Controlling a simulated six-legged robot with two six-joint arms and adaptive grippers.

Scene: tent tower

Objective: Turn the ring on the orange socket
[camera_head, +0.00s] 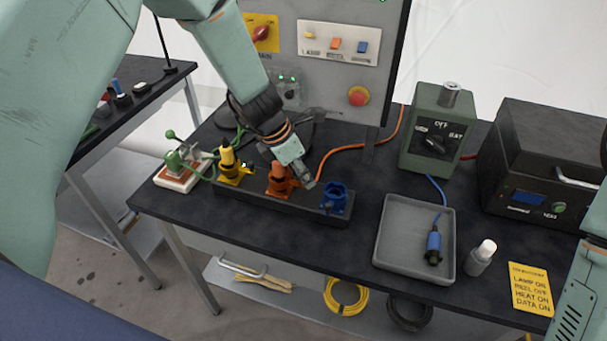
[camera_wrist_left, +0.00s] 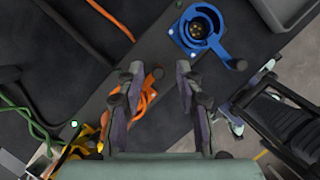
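The orange socket (camera_head: 279,181) stands on a dark strip between a yellow socket (camera_head: 233,166) and a blue socket (camera_head: 336,197). My left gripper (camera_head: 308,183) is just beside and above it, partly covering its right side. In the left wrist view the gripper (camera_wrist_left: 157,70) has its two fingers apart with nothing clearly between them. The orange socket (camera_wrist_left: 146,98) shows there behind the left finger, partly hidden. The open blue socket (camera_wrist_left: 201,29) lies beyond the fingertips. The ring on the orange socket cannot be made out clearly. My right arm shows at the right edge; its gripper is out of view.
A grey tray (camera_head: 386,262) holds a blue plug (camera_head: 434,244) on a cable. A small bottle (camera_head: 481,258) and a yellow note (camera_head: 530,288) are to its right. A green switch box (camera_head: 438,130), a black case (camera_head: 541,152) and an upright panel (camera_head: 337,83) stand behind.

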